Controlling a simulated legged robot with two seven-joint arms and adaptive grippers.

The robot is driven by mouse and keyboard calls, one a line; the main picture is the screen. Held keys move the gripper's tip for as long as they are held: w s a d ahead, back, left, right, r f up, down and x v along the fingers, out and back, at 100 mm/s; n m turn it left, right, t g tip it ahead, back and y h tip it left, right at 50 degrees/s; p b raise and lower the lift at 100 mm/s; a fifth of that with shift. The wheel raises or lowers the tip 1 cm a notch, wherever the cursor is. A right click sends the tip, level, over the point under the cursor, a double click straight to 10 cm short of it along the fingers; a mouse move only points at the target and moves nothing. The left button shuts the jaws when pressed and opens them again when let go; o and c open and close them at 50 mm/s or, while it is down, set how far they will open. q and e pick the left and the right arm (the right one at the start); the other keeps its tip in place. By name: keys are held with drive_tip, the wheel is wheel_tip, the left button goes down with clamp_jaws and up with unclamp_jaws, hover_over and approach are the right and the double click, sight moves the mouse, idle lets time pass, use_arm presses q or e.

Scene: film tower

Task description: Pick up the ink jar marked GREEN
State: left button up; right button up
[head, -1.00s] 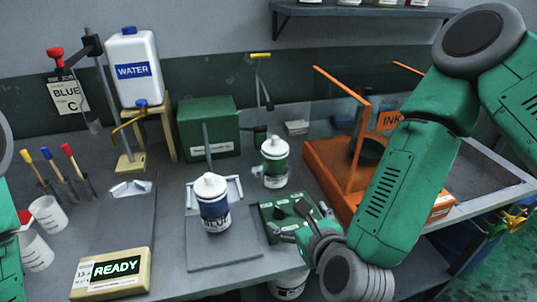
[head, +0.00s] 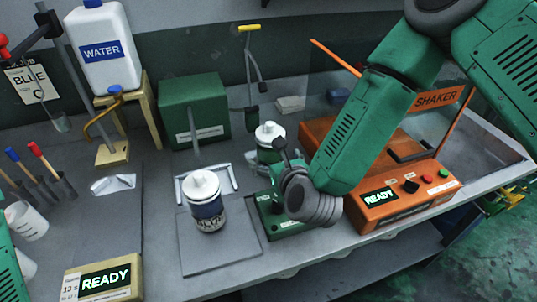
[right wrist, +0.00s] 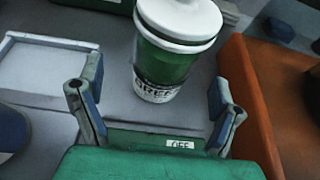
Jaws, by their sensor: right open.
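The green-banded ink jar (head: 270,138) with a white lid stands upright on the bench behind my right gripper, which hides its lower part in the head view. In the right wrist view the jar (right wrist: 172,60) stands ahead, with a label that seems to read GREEN, partly cut by the view. My right gripper (right wrist: 155,92) is open and empty. Its two fingers point toward the jar, one to each side and short of it, with no contact visible. In the head view the right gripper (head: 272,165) is over the green device. My left gripper is out of view.
A blue-banded jar (head: 206,207) stands on a grey plate at left. A low green device (head: 268,222) marked OFF lies below my right gripper. The orange shaker (head: 405,205) is close on the right. A green box (head: 195,108) stands at the back.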

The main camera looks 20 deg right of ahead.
drive_tip(key=shift+w+d, duration=0.2)
drive_tip(key=shift+w, duration=0.15)
drive_tip(key=x, duration=0.3)
drive_tip(key=p+x, duration=0.1)
drive_tip(key=shift+w+d+r, duration=0.2)
drive_tip(key=shift+w+r, duration=0.05)
drive_tip(key=shift+w+a, duration=0.15)
drive_tip(key=shift+a, duration=0.05)
drive_tip(key=c, duration=0.6)
drive_tip(key=shift+d, duration=0.15)
drive_tip(key=c, duration=1)
